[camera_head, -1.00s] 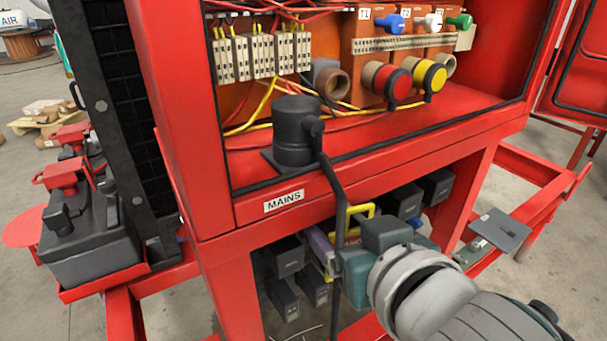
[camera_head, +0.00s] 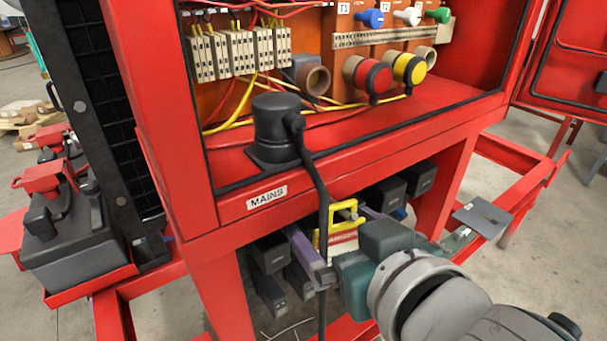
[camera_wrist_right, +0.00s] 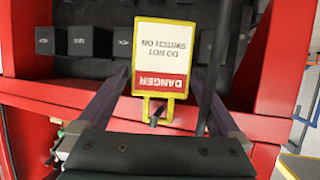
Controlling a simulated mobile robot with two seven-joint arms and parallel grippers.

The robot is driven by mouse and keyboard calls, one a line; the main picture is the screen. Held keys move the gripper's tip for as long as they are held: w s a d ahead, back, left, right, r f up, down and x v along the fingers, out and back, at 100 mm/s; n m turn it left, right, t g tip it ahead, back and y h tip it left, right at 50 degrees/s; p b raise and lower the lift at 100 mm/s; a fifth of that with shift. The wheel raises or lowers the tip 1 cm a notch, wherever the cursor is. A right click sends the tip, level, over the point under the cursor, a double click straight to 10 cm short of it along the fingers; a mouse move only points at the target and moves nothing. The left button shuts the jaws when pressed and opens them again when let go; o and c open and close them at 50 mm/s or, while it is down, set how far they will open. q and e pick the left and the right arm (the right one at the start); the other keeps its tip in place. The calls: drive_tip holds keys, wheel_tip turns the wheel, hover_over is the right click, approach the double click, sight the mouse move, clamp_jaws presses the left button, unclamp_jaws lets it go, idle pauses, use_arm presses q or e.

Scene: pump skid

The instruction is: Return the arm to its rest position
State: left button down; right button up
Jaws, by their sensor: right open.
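My right arm comes in from the lower right in the head view. Its right gripper (camera_head: 328,222) is open below the red cabinet's front rail. Its two purple fingers stand apart, one on each side of a yellow-framed danger tag (camera_head: 343,240). In the wrist view the tag (camera_wrist_right: 161,60) appears upside down, reading "DANGER DO NOT SWITCH ON", between the spread fingers of the gripper (camera_wrist_right: 162,78). Clear gaps show between the tag and both fingers there. My left gripper is not in view.
Dark boxes (camera_head: 408,182) sit under the cabinet. A grey plate (camera_head: 482,219) lies on the right frame rail.

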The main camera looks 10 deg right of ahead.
drive_tip(key=s+d+r+g+p, duration=0.1)
drive_tip(key=s+d+g+p, duration=0.15)
drive_tip(key=s, duration=0.45)
drive_tip(key=s+d+r+n+g+h+p, duration=0.1)
drive_tip(key=s+d+g, duration=0.1)
drive_tip(key=s+g, duration=0.35)
drive_tip(key=s+d+r+g+p, duration=0.1)
drive_tip(key=s+d+g, duration=0.1)
drive_tip(key=s, duration=0.6)
wheel_tip(320, 180, up, 37)
drive_tip(key=p, duration=3.7)
drive_tip(key=shift+d+r, duration=0.2)
